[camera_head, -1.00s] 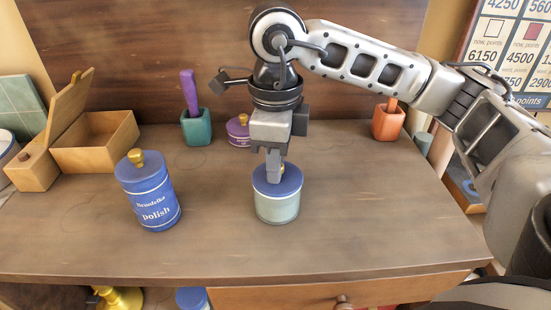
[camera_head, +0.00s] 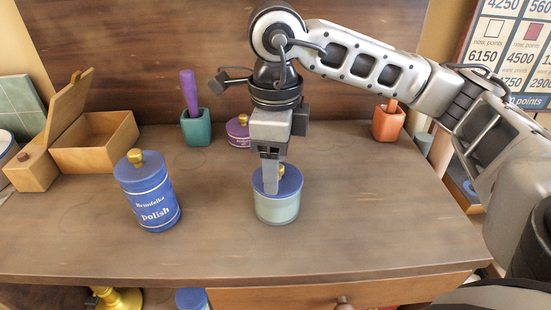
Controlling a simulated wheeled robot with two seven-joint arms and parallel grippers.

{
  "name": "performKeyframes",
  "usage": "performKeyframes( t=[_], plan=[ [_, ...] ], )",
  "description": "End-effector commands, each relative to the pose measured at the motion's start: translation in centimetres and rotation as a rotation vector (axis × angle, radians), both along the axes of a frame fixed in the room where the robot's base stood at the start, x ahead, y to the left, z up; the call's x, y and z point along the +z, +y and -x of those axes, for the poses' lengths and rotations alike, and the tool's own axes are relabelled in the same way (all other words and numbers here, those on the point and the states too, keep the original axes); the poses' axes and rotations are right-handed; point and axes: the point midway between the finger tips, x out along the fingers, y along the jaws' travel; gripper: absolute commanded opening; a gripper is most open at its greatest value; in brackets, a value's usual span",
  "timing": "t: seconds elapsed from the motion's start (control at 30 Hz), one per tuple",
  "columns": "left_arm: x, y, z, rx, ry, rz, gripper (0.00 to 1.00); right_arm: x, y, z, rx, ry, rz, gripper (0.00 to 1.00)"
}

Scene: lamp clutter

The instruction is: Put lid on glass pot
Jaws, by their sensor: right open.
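The glass pot (camera_head: 277,210) is a short pale green jar standing upright near the middle of the table. A blue lid (camera_head: 291,186) with a small gold knob (camera_head: 282,170) sits on top of it and looks level. My right gripper (camera_head: 270,190) comes down from above, with its fingers over the left part of the lid, beside the knob. The right gripper is open and does not hold the knob. Its fingers hide part of the lid. My left gripper is not in view.
A blue polish tin (camera_head: 149,195) with a gold knob stands left of the pot. A purple tin (camera_head: 239,131), a teal pot (camera_head: 195,127) and an orange pot (camera_head: 388,122) stand at the back. An open wooden box (camera_head: 97,145) is at left. The front table is clear.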

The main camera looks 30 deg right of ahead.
Motion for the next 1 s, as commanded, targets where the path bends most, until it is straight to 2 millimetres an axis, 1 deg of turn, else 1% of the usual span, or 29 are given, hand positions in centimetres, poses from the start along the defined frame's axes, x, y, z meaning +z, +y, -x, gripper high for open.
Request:
performKeyframes(
  t=[0.27,1.0],
  plan=[
    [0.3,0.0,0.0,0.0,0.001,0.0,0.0,0.5,0.0,0.0,0.0,0.0,0.0,0.62],
    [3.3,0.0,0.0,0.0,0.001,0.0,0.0,4.9,0.0,0.0,0.0,-0.001,-0.001,0.62]
  ],
)
